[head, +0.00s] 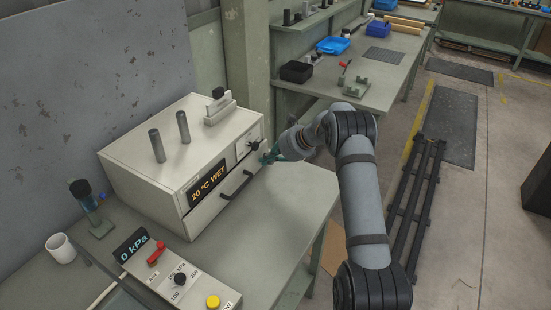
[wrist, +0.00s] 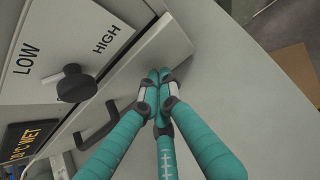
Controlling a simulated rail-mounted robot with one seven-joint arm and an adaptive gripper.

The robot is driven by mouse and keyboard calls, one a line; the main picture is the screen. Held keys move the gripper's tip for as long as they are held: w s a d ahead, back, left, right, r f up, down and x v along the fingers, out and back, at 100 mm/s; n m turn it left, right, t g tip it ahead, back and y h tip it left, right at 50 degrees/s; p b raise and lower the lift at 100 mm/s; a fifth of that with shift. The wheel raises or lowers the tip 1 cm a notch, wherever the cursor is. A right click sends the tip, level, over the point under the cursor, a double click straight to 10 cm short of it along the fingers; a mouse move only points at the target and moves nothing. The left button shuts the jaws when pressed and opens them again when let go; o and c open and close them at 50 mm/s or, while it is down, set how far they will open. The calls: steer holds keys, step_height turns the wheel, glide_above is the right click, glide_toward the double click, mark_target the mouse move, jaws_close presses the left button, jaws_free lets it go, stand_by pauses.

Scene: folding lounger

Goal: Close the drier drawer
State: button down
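The drier (head: 165,150) is a cream box on the bench with a display reading "20 °C WET". Its drawer (head: 215,205) is the low front panel with a dark bar handle (head: 237,187). In the wrist view the drawer front (wrist: 178,48) seems to stand slightly proud of the panel above, with a narrow dark gap. My gripper (head: 268,158) is at the drawer's right end, beside the handle (wrist: 97,128). In the wrist view its teal fingertips (wrist: 159,76) are together, with nothing visible between them, at or very near the drawer front; contact is unclear.
A dark knob (wrist: 76,86) marked LOW and HIGH sits above the drawer. The bench right of the drier is clear.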

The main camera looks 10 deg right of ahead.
steer(key=shift+s+d+f, duration=0.1)
steer(key=shift+s+d, duration=0.1)
steer(key=shift+d, duration=0.2)
steer(key=shift+s+d+f+b, duration=0.15)
steer(key=shift+s+d+b, duration=0.85)
steer(key=shift+d+b, duration=0.2)
steer(key=v, duration=1)
steer(key=shift+r+b, duration=0.25)
steer(key=shift+b, duration=0.05)
steer(key=shift+a, duration=0.1)
steer(key=p+x, duration=0.1)
steer(key=x, duration=0.7)
steer(key=shift+w+a+f, duration=0.1)
steer(key=shift+a+f, duration=0.05)
steer(key=w+a+p, duration=0.1)
steer(key=a, duration=0.1)
steer(key=w+a+p, duration=0.1)
steer(key=w+a, duration=0.1)
steer(key=shift+w+f+p, duration=0.15)
steer(key=shift+f+p, duration=0.15)
steer(key=shift+f, duration=0.1)
steer(key=shift+s+d+f+b, duration=0.3)
steer(key=shift+d+b, duration=0.1)
steer(key=shift+d, duration=0.2)
steer(key=shift+s+d+r, duration=0.15)
steer(key=shift+s+r, duration=0.05)
steer(key=shift+s, duration=0.1)
